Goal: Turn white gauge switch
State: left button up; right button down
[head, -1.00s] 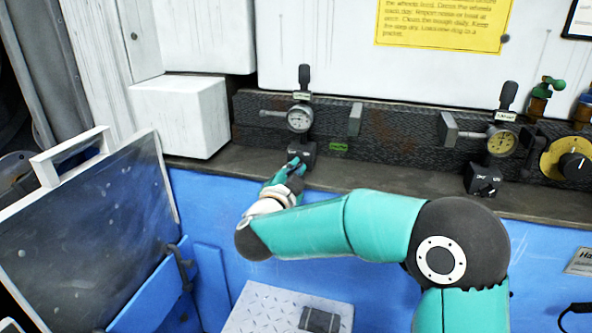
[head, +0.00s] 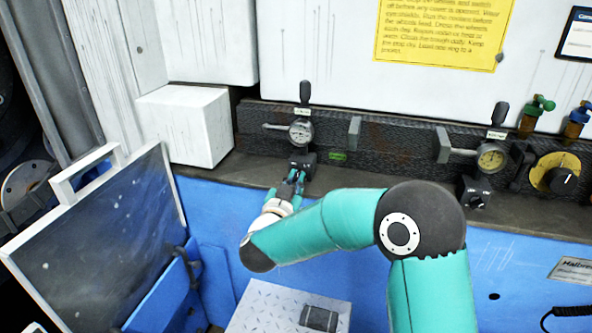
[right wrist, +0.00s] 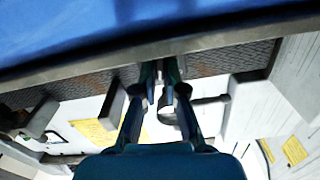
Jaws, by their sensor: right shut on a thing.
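The white-faced gauge (head: 301,131) is on the dark rail at the back, with a black lever above it. Its switch (head: 303,161), a small black box with a knob, sits just below on the ledge. My right gripper (head: 294,179) reaches up to the front of this switch, with its fingers shut on the knob. The fingertips partly hide the knob, so its setting cannot be read. In the right wrist view, the fingers (right wrist: 162,88) point to the ledge and rail, and the knob between them is hard to make out. My left gripper is not in view.
A white box (head: 186,125) is left of the rail. A tilted dark panel (head: 100,245) stands at the left.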

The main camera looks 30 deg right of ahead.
jog(key=n+p, duration=0.5)
jog(key=n, duration=0.1)
jog(key=shift+w+a+n, duration=0.1)
jog(key=shift+n, duration=0.2)
jog(key=shift+n+p, duration=1.15)
jog(key=shift+n, duration=0.05)
jog(key=shift+a+f+n+p, duration=0.15)
jog(key=shift+n+p, duration=0.5)
jog(key=shift+n, duration=0.45)
jog(key=shift+w, duration=0.1)
jog(key=c, duration=1.5)
grip_release()
jog(key=v, duration=1.2)
